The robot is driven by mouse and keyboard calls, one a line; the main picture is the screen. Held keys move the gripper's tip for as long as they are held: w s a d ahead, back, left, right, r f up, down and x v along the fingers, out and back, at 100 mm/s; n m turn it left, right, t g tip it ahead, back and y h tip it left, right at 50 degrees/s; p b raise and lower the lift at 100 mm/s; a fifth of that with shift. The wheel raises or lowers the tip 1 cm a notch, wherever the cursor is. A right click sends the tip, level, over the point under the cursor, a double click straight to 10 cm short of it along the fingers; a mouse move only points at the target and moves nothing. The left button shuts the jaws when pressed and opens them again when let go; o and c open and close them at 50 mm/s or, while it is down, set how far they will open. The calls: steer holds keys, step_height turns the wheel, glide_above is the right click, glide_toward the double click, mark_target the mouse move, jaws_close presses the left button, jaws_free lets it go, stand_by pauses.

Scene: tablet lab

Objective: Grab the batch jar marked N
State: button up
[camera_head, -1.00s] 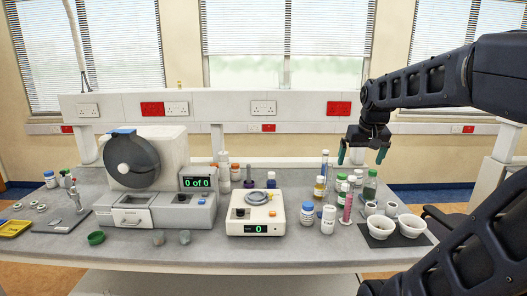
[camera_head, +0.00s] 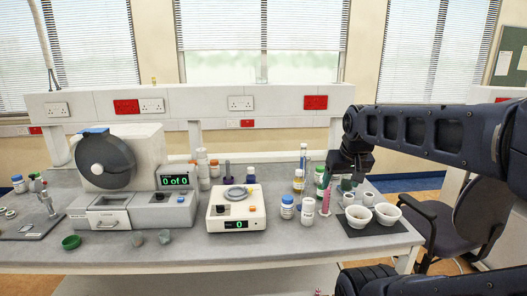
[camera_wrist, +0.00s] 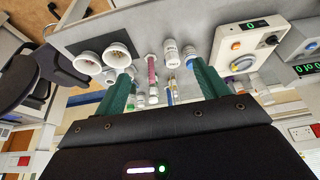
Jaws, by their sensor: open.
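No letter N is readable on any jar. A white jar with a blue lid (camera_head: 287,208) and a plain white jar (camera_head: 308,211) stand near the bench's front right; in the wrist view the white jar (camera_wrist: 171,52) and the blue-lidded jar (camera_wrist: 189,55) show between or near the fingers. My gripper (camera_head: 338,178) is open and empty, over the right part of the bench. Its green fingers (camera_wrist: 160,68) are spread in the wrist view. My gripper partly hides bottles behind it.
A pink cylinder (camera_head: 325,197) stands close to my gripper. Two white mortars (camera_head: 358,217) sit on a black mat at right. The balance (camera_head: 236,210) and a grey machine (camera_head: 120,180) fill the middle and left. An office chair (camera_head: 470,215) stands at right.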

steer(key=w+d+r+m+h, duration=0.1)
steer(key=w+d, duration=0.3)
steer(key=w, duration=1.1)
steer(key=w+d+m, duration=0.1)
steer(key=w+d, duration=0.3)
steer(key=w, duration=1)
steer(key=shift+w+d+f+m+t+h, duration=0.25)
steer(key=shift+w+d+f+m, duration=0.2)
steer(key=shift+w+d+f, duration=3)
steer(key=shift+w+d+f+m+t+h, duration=0.3)
steer(key=shift+w+d+f, duration=1.2)
steer(key=shift+w+f, duration=3.75)
steer(key=shift+w+d+f+m+t+h, duration=0.2)
steer(key=shift+w+d+f+m, duration=0.35)
steer(key=shift+w+d+f, duration=3.8)
steer(key=shift+w+a+f, duration=0.1)
steer(key=shift+w+a, duration=0.25)
steer(key=shift+w, duration=0.7)
steer(key=shift+w+a+r, duration=0.1)
steer(key=shift+w+a, duration=0.25)
steer(key=shift+w, duration=0.75)
steer(key=shift+w+a+f, duration=0.1)
steer(key=shift+w+a, duration=0.25)
steer(key=shift+w, duration=0.7)
